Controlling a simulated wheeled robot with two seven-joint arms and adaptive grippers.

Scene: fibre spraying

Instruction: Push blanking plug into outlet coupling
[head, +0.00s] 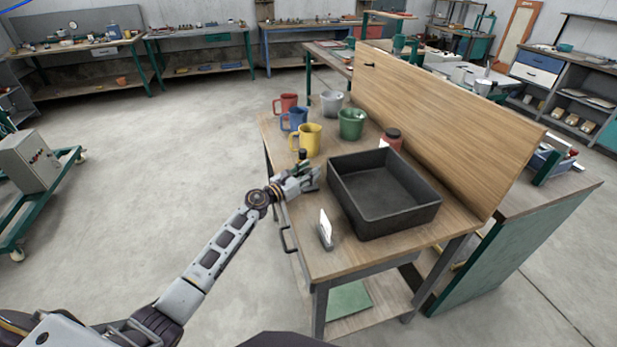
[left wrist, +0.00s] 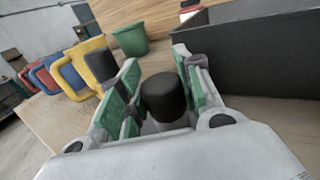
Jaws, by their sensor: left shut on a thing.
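My left gripper (head: 311,178) is at the near left edge of the wooden table, just left of the black tray. In the left wrist view, a short black cylinder (left wrist: 165,98), which looks like the blanking plug, sits between its green-padded fingers, and the gripper is shut on it. A second dark, upright piece (left wrist: 101,66) stands just beyond the left finger; it also shows in the head view (head: 302,155) behind the gripper. I cannot tell whether this is the outlet coupling. The right gripper is not in view.
The deep black tray (head: 385,222) fills the table's middle right. Red, blue and yellow mugs (head: 309,140), a grey cup and a green cup (head: 351,124) stand behind. A red jar (head: 391,139) is near the wooden backboard (head: 440,110).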

